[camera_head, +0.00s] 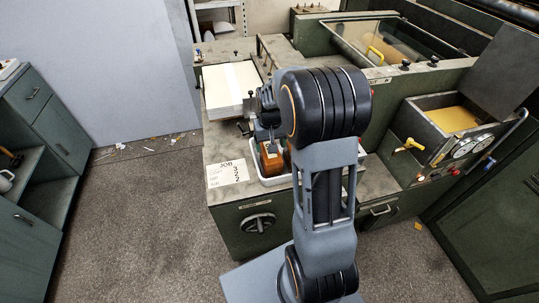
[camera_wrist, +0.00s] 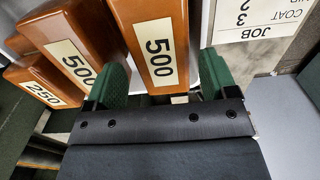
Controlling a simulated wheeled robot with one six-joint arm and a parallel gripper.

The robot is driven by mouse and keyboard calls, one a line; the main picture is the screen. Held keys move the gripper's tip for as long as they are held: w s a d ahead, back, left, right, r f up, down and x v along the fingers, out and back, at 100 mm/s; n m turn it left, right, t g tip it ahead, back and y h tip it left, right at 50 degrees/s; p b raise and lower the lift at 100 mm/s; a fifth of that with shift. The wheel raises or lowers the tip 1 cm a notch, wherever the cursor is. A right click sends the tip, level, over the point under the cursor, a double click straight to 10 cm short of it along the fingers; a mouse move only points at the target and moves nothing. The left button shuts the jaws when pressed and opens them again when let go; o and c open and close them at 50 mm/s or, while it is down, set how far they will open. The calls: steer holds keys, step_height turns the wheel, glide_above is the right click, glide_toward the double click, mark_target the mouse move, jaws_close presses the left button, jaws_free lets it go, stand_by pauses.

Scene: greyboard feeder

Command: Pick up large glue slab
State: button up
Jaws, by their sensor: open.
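Orange-brown glue slabs with pale number labels fill the wrist view. One slab marked 500 (camera_wrist: 155,28) stands between the two green fingers of my gripper (camera_wrist: 163,75), which is open around it. I cannot tell whether the fingers touch it. A second slab marked 500 (camera_wrist: 72,40) is just left of the left finger. A smaller slab marked 250 (camera_wrist: 40,88) lies farther left. In the head view, one slab (camera_head: 271,162) shows in a white tray (camera_head: 268,181) below my gripper (camera_head: 268,138); my arm hides most of the tray.
A JOB card (camera_head: 227,173) lies on the bench (camera_head: 222,144) left of the tray. A stack of white sheets (camera_head: 230,88) stands behind it. A glue pan with yellow contents (camera_head: 452,119), gauges and a tap is at the right.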

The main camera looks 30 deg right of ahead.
mark_target(270, 160)
steer(key=shift+f, duration=2.7)
steer(key=shift+c, duration=0.3)
steer(key=shift+w+r, duration=0.1)
steer(key=c, duration=1)
